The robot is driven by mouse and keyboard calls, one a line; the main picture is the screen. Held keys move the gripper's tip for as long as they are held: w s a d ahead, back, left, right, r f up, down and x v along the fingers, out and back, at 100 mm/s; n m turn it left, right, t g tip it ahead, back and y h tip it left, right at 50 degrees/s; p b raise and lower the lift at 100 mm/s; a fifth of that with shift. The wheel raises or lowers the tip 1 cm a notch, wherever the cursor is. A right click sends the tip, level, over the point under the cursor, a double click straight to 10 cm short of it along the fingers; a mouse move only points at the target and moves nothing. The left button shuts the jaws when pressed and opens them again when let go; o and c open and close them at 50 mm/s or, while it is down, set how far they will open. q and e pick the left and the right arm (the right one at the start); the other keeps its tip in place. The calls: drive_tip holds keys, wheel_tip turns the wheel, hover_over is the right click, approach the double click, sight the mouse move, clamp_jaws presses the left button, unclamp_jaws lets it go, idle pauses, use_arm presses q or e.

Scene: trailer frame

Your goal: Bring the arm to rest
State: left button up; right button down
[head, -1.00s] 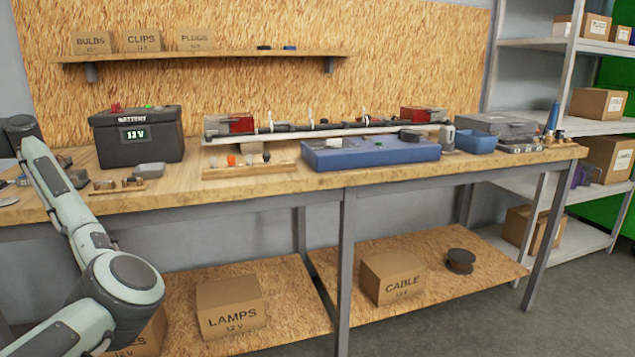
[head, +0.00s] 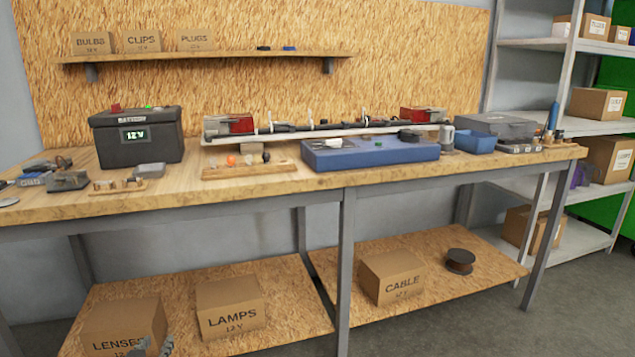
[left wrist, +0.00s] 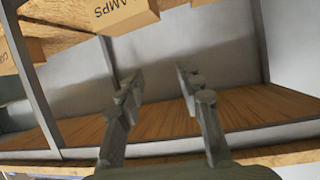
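My left gripper (head: 152,347) just peeks in at the bottom edge of the head view, in front of the lenses box (head: 115,322). Only its fingertips show there. In the left wrist view the gripper (left wrist: 157,85) has its two fingers spread apart with nothing between them. That view is upside down and looks under the bench, with the lamps box (left wrist: 120,12) at its top. The rest of my left arm is outside the head view. My right gripper is not in view.
The workbench (head: 270,187) holds a battery (head: 137,140), a light bar (head: 320,130) and a blue fixture (head: 370,153). A cable box (head: 392,277) and a spool (head: 460,261) are on the lower shelf (head: 290,330). The floor at the right front is clear.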

use_arm(q)
drive_tip(key=s+d+f+m+g+h, duration=0.1)
drive_tip(key=s+d+f+g, duration=0.2)
drive_tip(key=s+f, duration=0.6)
drive_tip(key=s+d+f+m+g, duration=0.1)
drive_tip(key=s+d+f+g, duration=0.25)
drive_tip(key=s+f, duration=0.65)
drive_tip(key=s+d+f+g, duration=0.1)
drive_tip(key=s+f+g, duration=0.1)
drive_tip(key=s, duration=0.6)
drive_tip(key=s+d+f+m+g, duration=0.1)
drive_tip(key=s+d+f+g, duration=0.1)
drive_tip(key=s+f, duration=0.3)
drive_tip(key=s, duration=0.4)
drive_tip(key=shift+s+d+m, duration=0.2)
drive_tip(key=shift+s+m, duration=0.1)
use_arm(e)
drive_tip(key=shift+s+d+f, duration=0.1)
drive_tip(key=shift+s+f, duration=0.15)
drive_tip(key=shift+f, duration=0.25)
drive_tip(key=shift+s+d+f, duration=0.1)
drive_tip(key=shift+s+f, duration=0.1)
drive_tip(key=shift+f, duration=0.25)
use_arm(q)
drive_tip(key=shift+f+g, duration=0.1)
drive_tip(key=shift+g, duration=0.15)
